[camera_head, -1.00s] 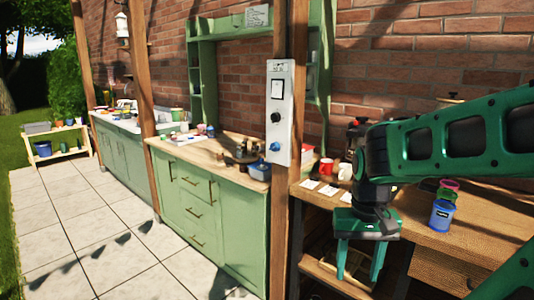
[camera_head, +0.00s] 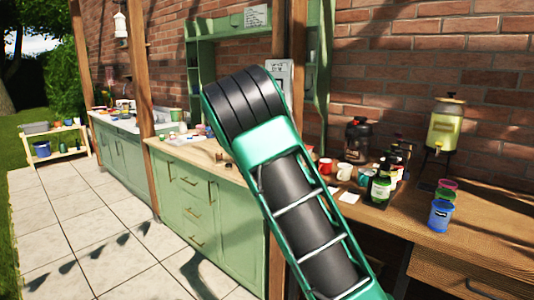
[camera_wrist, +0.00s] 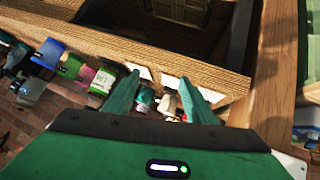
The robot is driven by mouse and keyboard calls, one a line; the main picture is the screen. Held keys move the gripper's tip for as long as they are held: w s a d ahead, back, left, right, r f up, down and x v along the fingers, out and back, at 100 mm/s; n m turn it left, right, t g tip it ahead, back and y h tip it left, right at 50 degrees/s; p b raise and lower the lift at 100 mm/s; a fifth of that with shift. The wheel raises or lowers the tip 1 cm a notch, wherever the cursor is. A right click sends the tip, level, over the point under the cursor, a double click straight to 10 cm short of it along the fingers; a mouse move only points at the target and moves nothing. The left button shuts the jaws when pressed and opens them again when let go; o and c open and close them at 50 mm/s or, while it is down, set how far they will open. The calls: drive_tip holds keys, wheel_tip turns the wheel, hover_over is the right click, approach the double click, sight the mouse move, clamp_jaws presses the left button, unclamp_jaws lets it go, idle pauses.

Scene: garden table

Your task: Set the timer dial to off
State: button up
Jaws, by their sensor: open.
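The grey control panel (camera_head: 280,70) is fixed to a wooden post. Only its top edge with a printed label shows in the head view; my raised arm hides the rest, including any dial, so its setting cannot be read. My gripper (camera_wrist: 160,92) shows in the wrist view with its two green fingers apart and nothing held between them. My arm covers the gripper in the head view. The wrist view looks past the fingers to the workbench and items beyond. A pale edge at its lower right may be the panel, but I cannot tell.
A wooden workbench (camera_head: 470,235) on the right carries cups, jars, a blue tub (camera_head: 440,215) and a yellow drink dispenser (camera_head: 445,125). A green cabinet (camera_head: 200,205) stands left of the post. The wooden post (camera_wrist: 274,60) shows close in the wrist view. Paving at left is clear.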

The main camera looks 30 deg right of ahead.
drive_tip(key=w+a+r+t+h, duration=0.3)
drive_tip(key=w+a+r, duration=0.2)
drive_tip(key=w+a, duration=0.4)
drive_tip(key=w+a+r+t+h, duration=0.4)
drive_tip(key=w+a, duration=0.2)
drive_tip(key=w, duration=0.4)
drive_tip(key=x, duration=1)
drive_tip(key=shift+w+d, duration=0.15)
drive_tip(key=shift+d, duration=0.15)
drive_tip(key=c, duration=1)
drive_tip(key=shift+c, duration=0.2)
